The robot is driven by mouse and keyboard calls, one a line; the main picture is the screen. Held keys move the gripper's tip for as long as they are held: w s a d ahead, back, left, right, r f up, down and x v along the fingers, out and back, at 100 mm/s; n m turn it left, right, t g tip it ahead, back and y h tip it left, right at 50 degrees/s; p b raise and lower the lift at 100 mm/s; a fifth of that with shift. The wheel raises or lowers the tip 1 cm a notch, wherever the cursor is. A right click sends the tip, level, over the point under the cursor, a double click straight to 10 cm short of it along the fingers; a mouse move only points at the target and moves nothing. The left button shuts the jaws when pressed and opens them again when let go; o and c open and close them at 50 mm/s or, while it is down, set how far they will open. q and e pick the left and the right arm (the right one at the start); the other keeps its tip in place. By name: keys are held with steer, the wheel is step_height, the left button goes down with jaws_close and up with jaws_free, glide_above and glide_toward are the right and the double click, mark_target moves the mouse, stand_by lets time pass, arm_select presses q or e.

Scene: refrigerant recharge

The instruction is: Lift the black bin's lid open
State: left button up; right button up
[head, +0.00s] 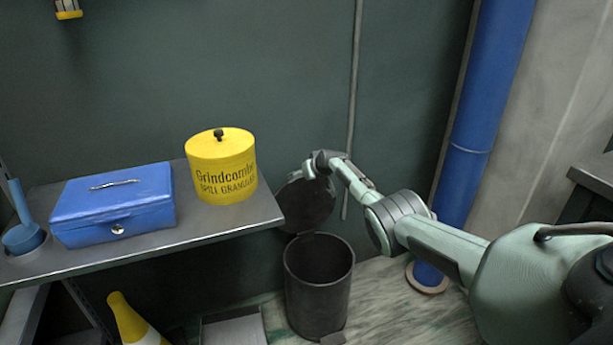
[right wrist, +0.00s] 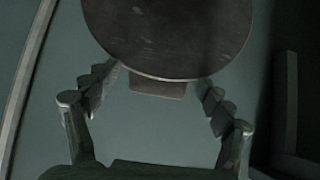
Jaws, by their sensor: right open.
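The black bin (head: 302,292) stands on the floor below the shelf's right end, and its dark inside shows from above. Its round lid (head: 308,208) is raised, standing nearly upright on the hinge at the bin's back rim. My right gripper (head: 319,166) is by the lid's upper edge, partly blurred into the dark background. In the right wrist view the lid (right wrist: 172,35) fills the top, with its small tab (right wrist: 158,89) between the spread fingers of my open right gripper (right wrist: 158,82). The fingers appear clear of the tab. My left gripper is out of view.
A shelf (head: 180,238) at left holds a blue cash box (head: 115,210) and a yellow granules tub (head: 222,168); its right edge is close to the lid. A blue pipe (head: 485,110) runs up the wall at right.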

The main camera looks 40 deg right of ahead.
steer(key=shift+r, duration=0.1)
steer(key=v, duration=1.2)
steer(key=shift+o, duration=0.3)
